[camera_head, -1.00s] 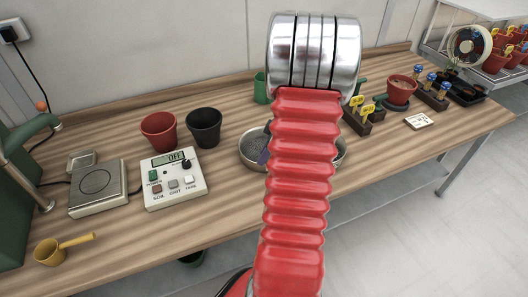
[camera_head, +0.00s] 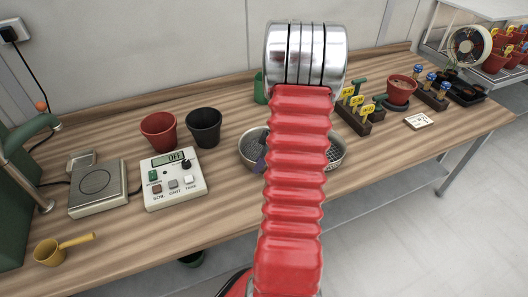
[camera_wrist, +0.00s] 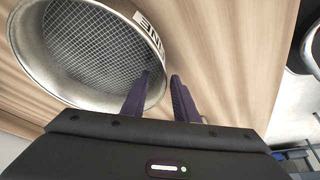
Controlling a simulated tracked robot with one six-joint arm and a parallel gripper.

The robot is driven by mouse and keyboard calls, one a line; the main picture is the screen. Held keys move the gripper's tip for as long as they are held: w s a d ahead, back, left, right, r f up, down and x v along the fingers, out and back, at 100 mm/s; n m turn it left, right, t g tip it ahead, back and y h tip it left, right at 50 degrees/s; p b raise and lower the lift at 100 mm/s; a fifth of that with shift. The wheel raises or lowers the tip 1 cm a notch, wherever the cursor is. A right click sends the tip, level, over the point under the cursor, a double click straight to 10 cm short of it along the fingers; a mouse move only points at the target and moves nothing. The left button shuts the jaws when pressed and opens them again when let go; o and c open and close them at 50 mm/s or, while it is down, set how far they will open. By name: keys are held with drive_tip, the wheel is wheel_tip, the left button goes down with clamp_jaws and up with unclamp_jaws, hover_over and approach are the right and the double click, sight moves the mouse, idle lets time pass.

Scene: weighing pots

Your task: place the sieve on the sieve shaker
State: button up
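The sieve (camera_wrist: 100,45) is a round metal pan with a wire mesh floor and a light label on its rim, part of which reads "INE". In the head view the sieve (camera_head: 250,150) sits on the wooden bench, its middle hidden behind my red arm. My gripper (camera_wrist: 161,76) is open, with two dark purple fingers at the sieve's near rim. One finger overlaps the inside of the rim in the picture and the other is just outside; I cannot tell whether either touches. I cannot make out a sieve shaker in either view.
On the bench are a scale plate (camera_head: 96,183), a control box (camera_head: 174,180) reading OFF, a yellow scoop (camera_head: 52,250), a red pot (camera_head: 158,133) and a black pot (camera_head: 204,127). Labelled blocks (camera_head: 355,118) and a potted saucer (camera_head: 399,92) stand right. The front middle of the bench is clear.

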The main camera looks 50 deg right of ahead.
drive_tip(key=shift+c, duration=0.4)
clamp_jaws()
drive_tip(key=shift+r, duration=0.15)
wheel_tip(320, 180, up, 10)
drive_tip(key=shift+f, duration=0.1)
idle(0.5)
drive_tip(key=shift+s, duration=0.2)
idle(0.7)
